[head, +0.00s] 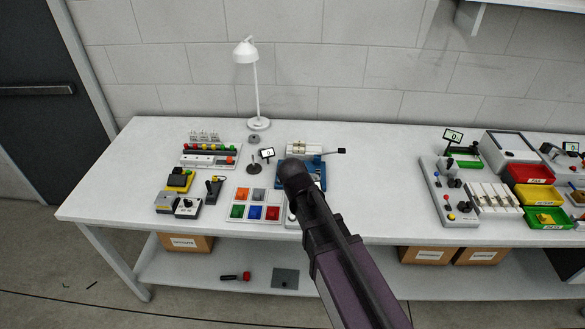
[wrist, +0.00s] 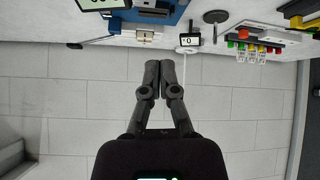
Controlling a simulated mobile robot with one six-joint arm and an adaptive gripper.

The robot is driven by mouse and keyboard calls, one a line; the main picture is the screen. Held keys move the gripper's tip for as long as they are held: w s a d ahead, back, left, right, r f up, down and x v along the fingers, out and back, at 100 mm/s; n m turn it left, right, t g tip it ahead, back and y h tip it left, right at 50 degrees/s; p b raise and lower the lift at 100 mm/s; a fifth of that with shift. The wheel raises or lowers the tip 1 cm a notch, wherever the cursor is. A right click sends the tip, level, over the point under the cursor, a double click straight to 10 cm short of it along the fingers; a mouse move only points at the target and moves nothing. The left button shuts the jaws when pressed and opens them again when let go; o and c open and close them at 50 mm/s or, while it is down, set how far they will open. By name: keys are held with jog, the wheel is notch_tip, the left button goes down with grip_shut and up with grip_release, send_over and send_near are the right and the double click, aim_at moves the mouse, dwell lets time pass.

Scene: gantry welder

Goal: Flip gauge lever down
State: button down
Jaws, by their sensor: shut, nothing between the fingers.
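A small display reading 0 (head: 267,154) stands on the bench beside a dark round-based post (head: 253,166), left of a blue device (head: 316,172). The display also shows in the wrist view (wrist: 189,40). Behind the blue device, a pale fixture (head: 305,150) has a thin arm with a black end (head: 341,150) reaching right. I cannot tell for sure which part is the gauge lever. My gripper (wrist: 160,68) is shut and empty, its fingertips apart from the bench items in the wrist view. My arm covers part of the blue device in the head view.
A white lamp (head: 257,90) stands at the back. A tray of coloured squares (head: 256,205) and a row of coloured knobs (head: 210,150) lie left. A lever panel (head: 449,192) and coloured bins (head: 536,173) fill the right.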

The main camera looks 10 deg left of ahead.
jog(key=shift+s+d+r+p, duration=0.25)
jog(key=shift+s+r+p, duration=0.25)
jog(key=shift+s, duration=0.4)
jog(key=shift+s+d+r+p, duration=0.25)
jog(key=shift+s+r, duration=0.3)
jog(key=shift+s, duration=0.3)
jog(key=s+d+f+m+g, duration=0.1)
jog(key=s+d+g, duration=0.2)
jog(key=d, duration=0.8)
jog(key=s+d+f+m+g+h, duration=0.1)
jog(key=s+d+f+m+g, duration=0.1)
jog(key=d, duration=0.9)
jog(key=s+d+f+m+g+h, duration=0.1)
jog(key=s+d+f+g, duration=0.1)
jog(key=d, duration=0.9)
jog(key=shift+s+d+f+g, duration=0.15)
jog(key=shift+s+d+g, duration=0.15)
jog(key=shift+s+g, duration=0.55)
